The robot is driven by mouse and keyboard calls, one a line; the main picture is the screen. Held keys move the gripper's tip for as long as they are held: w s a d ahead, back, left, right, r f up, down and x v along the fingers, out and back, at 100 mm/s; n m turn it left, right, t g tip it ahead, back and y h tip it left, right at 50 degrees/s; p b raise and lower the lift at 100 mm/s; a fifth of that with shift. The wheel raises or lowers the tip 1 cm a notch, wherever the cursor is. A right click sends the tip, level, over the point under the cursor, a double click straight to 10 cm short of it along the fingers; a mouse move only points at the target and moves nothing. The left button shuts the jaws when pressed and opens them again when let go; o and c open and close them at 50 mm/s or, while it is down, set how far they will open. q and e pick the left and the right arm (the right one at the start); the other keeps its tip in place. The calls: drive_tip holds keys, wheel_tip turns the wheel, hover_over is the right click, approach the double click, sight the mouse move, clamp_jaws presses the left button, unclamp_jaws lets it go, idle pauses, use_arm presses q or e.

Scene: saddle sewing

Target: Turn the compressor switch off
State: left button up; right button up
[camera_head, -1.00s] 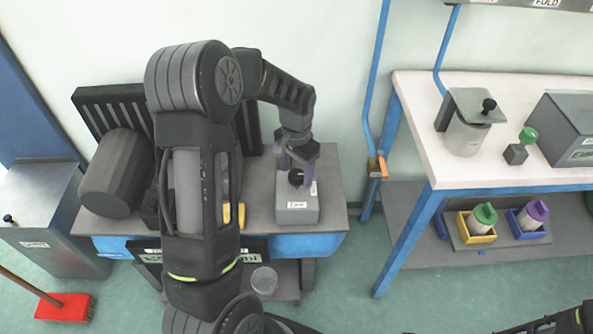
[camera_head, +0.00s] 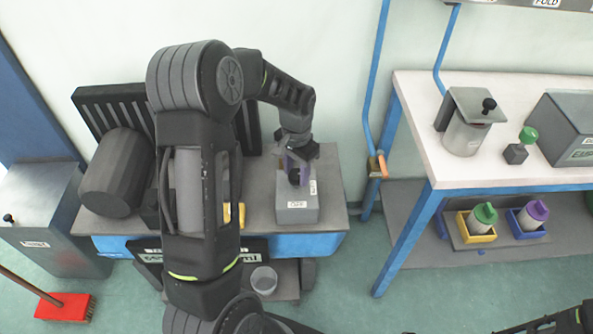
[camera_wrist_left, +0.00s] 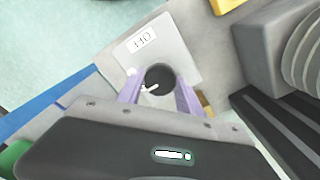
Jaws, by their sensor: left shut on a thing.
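The compressor switch is a grey box (camera_head: 297,213) with a black round knob (camera_head: 294,177) on top, standing on the right part of the compressor bench. In the left wrist view the knob (camera_wrist_left: 160,79) carries a white pointer mark, and the box shows a label reading OFF (camera_wrist_left: 142,41). My left gripper (camera_head: 298,170) reaches down over the box, its purple fingers on either side of the knob. It is shut on the knob. The fingers hide part of the knob in the head view. My right gripper does not show; only a piece of dark arm is at the lower right.
The dark compressor cylinder (camera_head: 113,173) lies at the left of the bench. A white table (camera_head: 420,100) with a lidded jar and a grey box stands to the right. A red broom (camera_head: 66,307) is on the floor at lower left. Open floor lies in front.

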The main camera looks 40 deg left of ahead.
use_arm(q)
drive_tip(key=shift+c, duration=0.7)
drive_tip(key=shift+n, duration=0.4)
drive_tip(key=n, duration=0.3)
drive_tip(key=shift+b, duration=0.35)
drive_tip(key=n, duration=0.4)
drive_tip(key=shift+n, duration=0.3)
drive_tip(key=n, duration=0.4)
drive_tip(key=shift+r+n+p, duration=0.1)
drive_tip(key=shift+n+p, duration=0.2)
drive_tip(key=shift+p, duration=0.1)
drive_tip(key=n+p, duration=0.1)
drive_tip(key=n, duration=0.4)
drive_tip(key=shift+p, duration=0.3)
